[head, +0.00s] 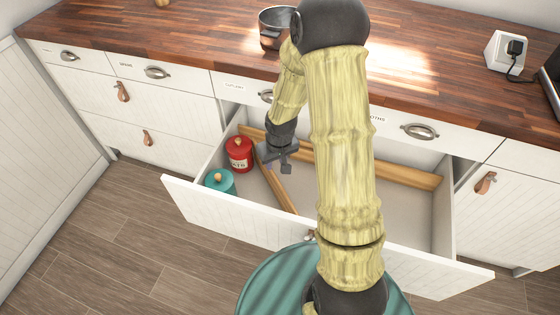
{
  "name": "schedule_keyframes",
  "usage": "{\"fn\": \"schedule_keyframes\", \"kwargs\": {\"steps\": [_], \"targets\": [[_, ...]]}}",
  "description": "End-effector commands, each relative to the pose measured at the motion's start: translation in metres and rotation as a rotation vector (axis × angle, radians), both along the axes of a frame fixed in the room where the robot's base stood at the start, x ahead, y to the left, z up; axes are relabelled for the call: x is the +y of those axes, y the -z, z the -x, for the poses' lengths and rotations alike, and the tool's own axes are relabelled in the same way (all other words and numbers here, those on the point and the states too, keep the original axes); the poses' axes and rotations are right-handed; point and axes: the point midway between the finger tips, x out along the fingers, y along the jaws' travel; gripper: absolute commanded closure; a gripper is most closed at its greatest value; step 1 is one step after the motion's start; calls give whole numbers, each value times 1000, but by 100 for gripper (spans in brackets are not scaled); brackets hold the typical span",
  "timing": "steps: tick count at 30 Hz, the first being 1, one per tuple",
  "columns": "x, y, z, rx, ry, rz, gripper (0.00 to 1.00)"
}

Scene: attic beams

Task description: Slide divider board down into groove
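A wooden divider board (279,190) stands in the open drawer, running from below my gripper toward the drawer front at a slant. My gripper (281,164) is dark grey and is low in the drawer, at the far end of this board. Its fingers are small here, and I cannot tell whether they are shut on the board. A long wooden strip (408,176) runs along the drawer's back, partly hidden by my arm. No groove can be made out at this size, so how the board sits in it is unclear.
A red canister (239,154) and a teal canister (219,182) stand in the drawer's left part, close to the board and gripper. The drawer's right floor (405,213) is bare. A metal pot (274,28) stands on the wooden countertop (190,45) above.

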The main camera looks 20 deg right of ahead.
Motion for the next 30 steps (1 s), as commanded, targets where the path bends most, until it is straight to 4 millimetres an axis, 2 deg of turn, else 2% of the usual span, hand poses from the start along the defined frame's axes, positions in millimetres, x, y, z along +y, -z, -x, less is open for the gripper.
{"fn": "schedule_keyframes", "kwargs": {"steps": [4,8,12,18,24,30], "targets": [[-1,-18,8,-7,10,14,69],[-3,-49,26,-18,33,32,69],[-4,-83,54,-30,68,43,69],[-1,-123,98,-47,118,30,69],[4,-144,132,-58,152,1,69],[5,-146,138,-56,157,-6,69]]}}
